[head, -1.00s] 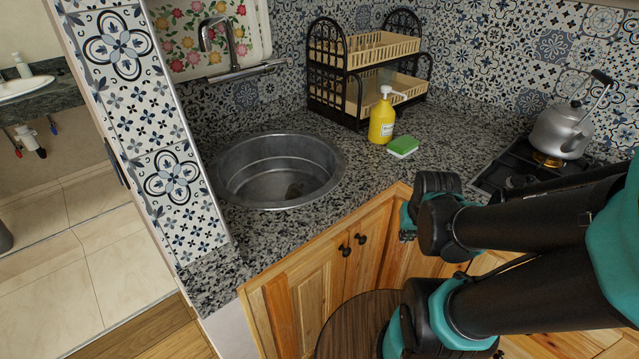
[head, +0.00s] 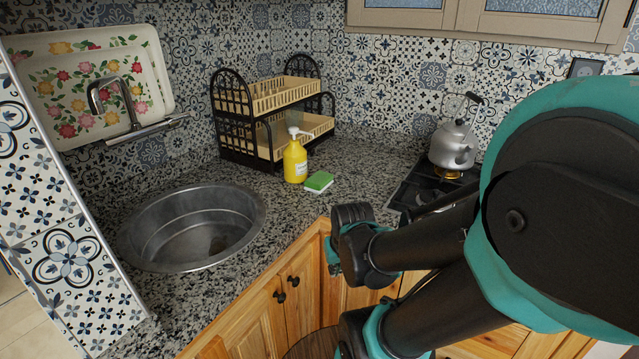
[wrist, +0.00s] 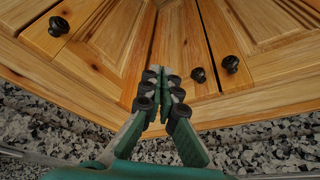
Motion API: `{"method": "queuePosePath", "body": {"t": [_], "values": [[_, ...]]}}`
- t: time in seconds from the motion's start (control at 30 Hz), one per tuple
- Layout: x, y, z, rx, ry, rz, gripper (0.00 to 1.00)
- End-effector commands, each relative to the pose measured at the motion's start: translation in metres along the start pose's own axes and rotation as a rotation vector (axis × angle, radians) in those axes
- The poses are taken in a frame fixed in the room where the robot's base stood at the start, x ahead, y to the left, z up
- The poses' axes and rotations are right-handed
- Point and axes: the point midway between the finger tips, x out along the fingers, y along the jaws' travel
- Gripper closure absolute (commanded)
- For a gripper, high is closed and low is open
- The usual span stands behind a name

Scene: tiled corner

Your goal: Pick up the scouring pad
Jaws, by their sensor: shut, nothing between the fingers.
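In the head view my arm reaches in from the right, in front of the counter's edge and nearer than the pad. The gripper's fingers are hard to make out there. The pad is not visible in the wrist view.
The yellow pump bottle (head: 295,160) stands close beside the pad. A two-tier dish rack (head: 222,125) is behind it, a round sink (head: 140,240) to the left, and a kettle (head: 453,146) on the stove to the right. Cabinet doors (head: 303,300) lie below the counter edge.

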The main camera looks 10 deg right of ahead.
Motion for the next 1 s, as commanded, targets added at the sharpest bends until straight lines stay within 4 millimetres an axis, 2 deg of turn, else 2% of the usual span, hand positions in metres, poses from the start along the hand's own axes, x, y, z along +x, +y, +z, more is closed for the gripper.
{"method": "queuePosePath", "body": {"t": [0.03, 0.17, 0.27, 0.4, 0.47, 0.6, 0.7, 0.83, 1.0], "values": [[0.000, 0.000, -0.001, 0.002, 0.000, 0.001, 0.91], [-0.007, 0.001, -0.024, 0.039, -0.008, 0.013, 0.75], [-0.019, 0.001, -0.067, 0.111, -0.020, 0.040, 0.63], [-0.047, -0.001, -0.143, 0.257, -0.034, 0.098, 0.45], [-0.060, -0.003, -0.175, 0.321, -0.037, 0.126, 0.38], [-0.093, -0.011, -0.245, 0.473, -0.028, 0.191, 0.36], [-0.116, -0.017, -0.286, 0.569, -0.013, 0.232, 0.36], [-0.139, -0.024, -0.322, 0.663, 0.006, 0.270, 0.36], [-0.151, -0.027, -0.341, 0.721, 0.021, 0.294, 0.36]]}}
